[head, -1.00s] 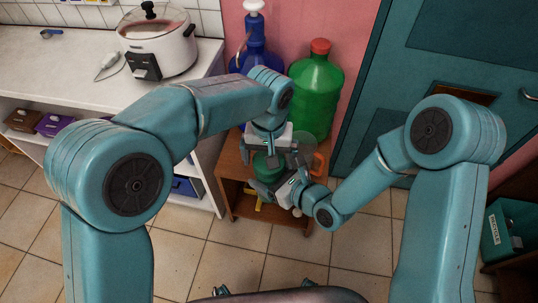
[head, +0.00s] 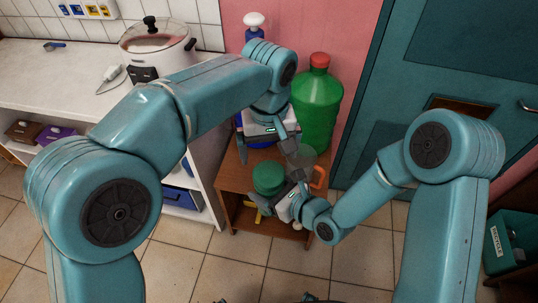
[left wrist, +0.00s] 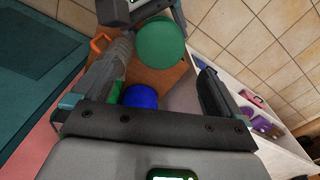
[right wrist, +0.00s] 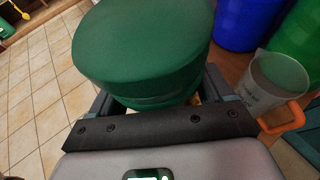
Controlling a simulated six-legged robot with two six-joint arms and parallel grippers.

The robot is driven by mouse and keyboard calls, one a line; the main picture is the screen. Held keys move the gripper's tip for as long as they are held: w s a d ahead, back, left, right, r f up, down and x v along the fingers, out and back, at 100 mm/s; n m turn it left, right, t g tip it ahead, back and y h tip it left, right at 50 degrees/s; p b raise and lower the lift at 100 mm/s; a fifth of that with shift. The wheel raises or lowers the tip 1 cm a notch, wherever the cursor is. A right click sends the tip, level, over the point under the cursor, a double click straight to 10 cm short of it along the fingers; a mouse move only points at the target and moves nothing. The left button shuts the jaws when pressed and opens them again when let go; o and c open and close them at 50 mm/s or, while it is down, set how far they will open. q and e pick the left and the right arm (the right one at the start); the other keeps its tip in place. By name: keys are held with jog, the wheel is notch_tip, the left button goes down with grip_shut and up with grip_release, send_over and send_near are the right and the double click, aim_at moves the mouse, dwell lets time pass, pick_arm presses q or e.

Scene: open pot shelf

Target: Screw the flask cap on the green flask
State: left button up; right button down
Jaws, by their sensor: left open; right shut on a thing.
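The green flask (head: 268,183) is held upright over the wooden stand by my right gripper (head: 283,198), which is shut on its side. A wide, round green cap (head: 268,170) sits on top of it; the right wrist view shows the cap (right wrist: 140,45) large, with a seam below its edge (right wrist: 165,101). My left gripper (head: 270,152) is open and empty, above and behind the cap. In the left wrist view the cap's top (left wrist: 160,42) is beyond the spread fingers, apart from them. The flask's lower part is mostly hidden.
A clear measuring jug with an orange handle (head: 319,177) stands close by on the wooden stand (head: 232,180). A big green bottle with a red cap (head: 316,105) and a blue pump bottle (right wrist: 240,20) stand behind. A white counter (head: 60,85) is at left.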

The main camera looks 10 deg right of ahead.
aim_at(269, 172)
dwell(0.3)
pick_arm(q)
jog(key=shift+f, duration=4)
jog(key=c, duration=1.1)
jog(key=shift+o, duration=0.2)
jog(key=shift+m, duration=0.8)
jog(key=o, duration=1.1)
jog(key=shift+c, duration=0.2)
jog(key=shift+r, duration=0.1)
notch_tip(269, 172, up, 12)
